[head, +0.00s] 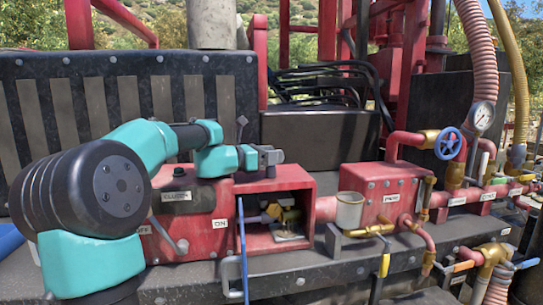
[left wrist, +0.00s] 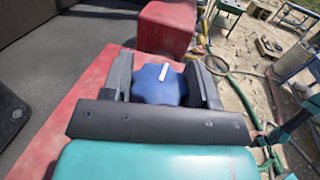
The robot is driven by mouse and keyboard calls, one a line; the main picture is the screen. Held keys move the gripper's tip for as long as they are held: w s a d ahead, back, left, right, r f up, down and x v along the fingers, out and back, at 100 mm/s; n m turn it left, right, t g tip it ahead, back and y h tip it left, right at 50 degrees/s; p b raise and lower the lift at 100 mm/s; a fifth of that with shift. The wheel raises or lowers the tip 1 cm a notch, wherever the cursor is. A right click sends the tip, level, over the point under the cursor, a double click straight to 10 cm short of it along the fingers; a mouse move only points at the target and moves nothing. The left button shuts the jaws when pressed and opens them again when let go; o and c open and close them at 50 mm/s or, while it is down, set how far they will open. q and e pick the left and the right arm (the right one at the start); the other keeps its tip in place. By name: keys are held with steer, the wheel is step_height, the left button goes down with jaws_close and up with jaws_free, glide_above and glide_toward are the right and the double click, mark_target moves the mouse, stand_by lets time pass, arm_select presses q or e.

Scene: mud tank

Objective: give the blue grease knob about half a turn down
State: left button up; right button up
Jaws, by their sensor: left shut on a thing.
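The blue grease knob (left wrist: 160,86) is a lobed knob with a white mark on its top. In the left wrist view the mark runs upward and slightly to the right. My left gripper (left wrist: 164,80) has its dark fingers on the knob's left and right sides and is shut on it. In the head view my left gripper (head: 270,157) is above the open red compartment (head: 303,190), and I cannot make out the knob there. My right gripper is in neither view.
A red box with a lever (head: 180,244) stands left of the compartment. A brass valve (head: 282,214) sits inside it. To the right are a grey cup (head: 349,210), a red pump box (head: 375,190), a blue handwheel (head: 448,143) and a gauge (head: 482,115).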

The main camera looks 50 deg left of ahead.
arm_select(q)
steer(key=o, duration=0.9)
steer(key=shift+r, duration=0.1)
steer(key=shift+r, duration=1.45)
steer(key=shift+s+d+r, duration=0.1)
steer(key=shift+r, duration=0.25)
steer(key=s+d, duration=0.3)
steer(key=d, duration=0.1)
steer(key=s+d, duration=0.4)
steer(key=s+d+r, duration=0.1)
steer(key=s+d, duration=0.2)
steer(key=shift+s+d+r, duration=0.1)
steer(key=shift+s+d, duration=0.1)
steer(key=shift+d, duration=0.2)
